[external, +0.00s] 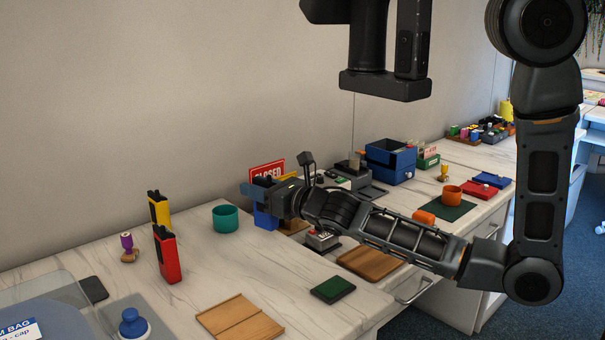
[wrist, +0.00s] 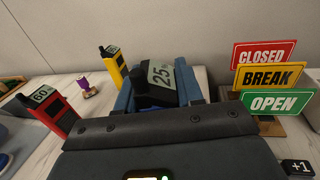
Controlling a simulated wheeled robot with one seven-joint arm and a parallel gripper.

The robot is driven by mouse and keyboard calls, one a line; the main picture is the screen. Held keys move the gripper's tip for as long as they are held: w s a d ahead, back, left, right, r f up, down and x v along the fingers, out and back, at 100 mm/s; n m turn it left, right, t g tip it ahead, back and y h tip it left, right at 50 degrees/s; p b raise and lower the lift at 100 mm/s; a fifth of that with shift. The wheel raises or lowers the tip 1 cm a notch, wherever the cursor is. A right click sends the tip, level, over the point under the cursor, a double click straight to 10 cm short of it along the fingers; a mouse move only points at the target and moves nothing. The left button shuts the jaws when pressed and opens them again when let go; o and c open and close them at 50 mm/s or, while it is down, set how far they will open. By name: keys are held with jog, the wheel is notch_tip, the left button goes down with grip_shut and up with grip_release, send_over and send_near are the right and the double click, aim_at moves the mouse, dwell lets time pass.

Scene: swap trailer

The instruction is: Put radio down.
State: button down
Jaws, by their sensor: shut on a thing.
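My gripper (external: 262,191) is shut on a blue radio (external: 265,219), which hangs upright below the fingers over the counter, right of the teal cup. In the wrist view, the radio's black top with a "25" label (wrist: 160,82) shows between my blue-grey fingers (wrist: 157,97). I cannot tell whether its base touches the counter. A red radio (external: 167,256) and a yellow radio (external: 159,211) stand upright on the counter to the left; the wrist view also shows the red one (wrist: 58,112), labelled "60", and the yellow one (wrist: 115,66).
A teal cup (external: 226,217) stands left of my gripper. CLOSED (wrist: 262,55), BREAK and OPEN signs stand close on the right. A purple-handled stamp (external: 128,246), a wooden board (external: 240,318) and a green pad (external: 333,289) are nearby. Bare counter (external: 205,268) lies between the red radio and green pad.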

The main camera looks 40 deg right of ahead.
aim_at(254, 206)
jog(key=shift+w+a+f, duration=0.15)
jog(key=shift+a+f, duration=0.3)
jog(key=shift+f+b, duration=0.75)
jog(key=shift+f, duration=0.8)
jog(key=shift+f, duration=0.1)
jog(key=shift+f, duration=0.15)
jog(key=c, duration=0.7)
grip_release()
jog(key=shift+f+b, duration=0.15)
jog(key=shift+b, duration=0.4)
jog(key=b+v, duration=0.1)
jog(key=v, duration=0.5)
jog(key=shift+s+b, duration=0.3)
jog(key=shift+s, duration=0.05)
jog(key=shift+s+d, duration=0.1)
jog(key=shift+s, duration=0.45)
